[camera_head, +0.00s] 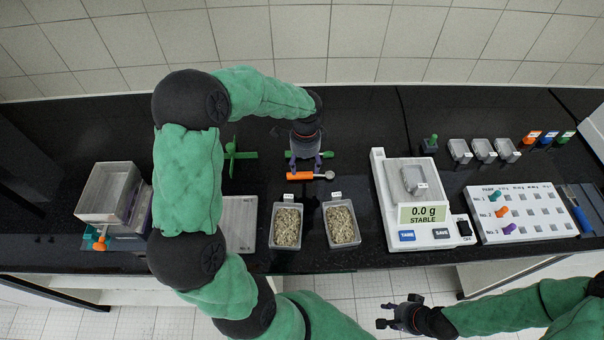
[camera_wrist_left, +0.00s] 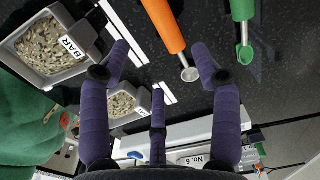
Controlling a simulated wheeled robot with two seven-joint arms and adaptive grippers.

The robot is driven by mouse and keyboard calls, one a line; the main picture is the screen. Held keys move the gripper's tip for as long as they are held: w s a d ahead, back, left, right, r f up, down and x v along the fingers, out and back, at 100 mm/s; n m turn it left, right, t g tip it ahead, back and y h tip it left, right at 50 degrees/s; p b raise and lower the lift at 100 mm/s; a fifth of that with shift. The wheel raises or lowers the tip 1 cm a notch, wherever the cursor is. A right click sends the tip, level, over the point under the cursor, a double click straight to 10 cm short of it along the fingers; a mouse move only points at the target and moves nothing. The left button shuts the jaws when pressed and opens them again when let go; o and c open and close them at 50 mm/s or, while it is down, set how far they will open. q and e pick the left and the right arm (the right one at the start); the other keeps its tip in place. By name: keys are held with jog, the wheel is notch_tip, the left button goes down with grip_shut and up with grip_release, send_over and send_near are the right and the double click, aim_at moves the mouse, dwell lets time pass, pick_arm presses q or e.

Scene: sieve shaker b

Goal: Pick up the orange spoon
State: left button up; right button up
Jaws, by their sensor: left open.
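The orange spoon (camera_head: 296,176) lies on the black bench, its orange handle to the left and its metal bowl to the right. My left gripper (camera_head: 305,162) is over it, open and empty, fingers pointing down. In the left wrist view, the spoon's orange handle (camera_wrist_left: 163,25) and round metal end show between the spread purple fingers (camera_wrist_left: 160,48); I see no contact. My right gripper (camera_head: 400,312) is far from the spoon, in front of the bench at the lower right, its fingers apart and empty.
A green spoon (camera_wrist_left: 243,25) lies close beside the orange one. Two trays of grain, the left (camera_head: 273,240) and the right (camera_head: 329,233), stand in front of it. A scale (camera_head: 390,215) reading 0.0 g is to the right. A green stand (camera_head: 232,156) is to the left.

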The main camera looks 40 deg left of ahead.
aim_at(304, 175)
pick_arm(q)
jog(key=shift+w+a+f+b, duration=0.2)
jog(key=shift+f+b, duration=0.15)
jog(key=shift+f, duration=1.4)
jog(key=shift+w+a+f+b, duration=0.15)
jog(key=shift+f+b, duration=0.2)
jog(key=shift+f, duration=1.35)
jog(key=shift+s, duration=0.15)
jog(key=c, duration=1.1)
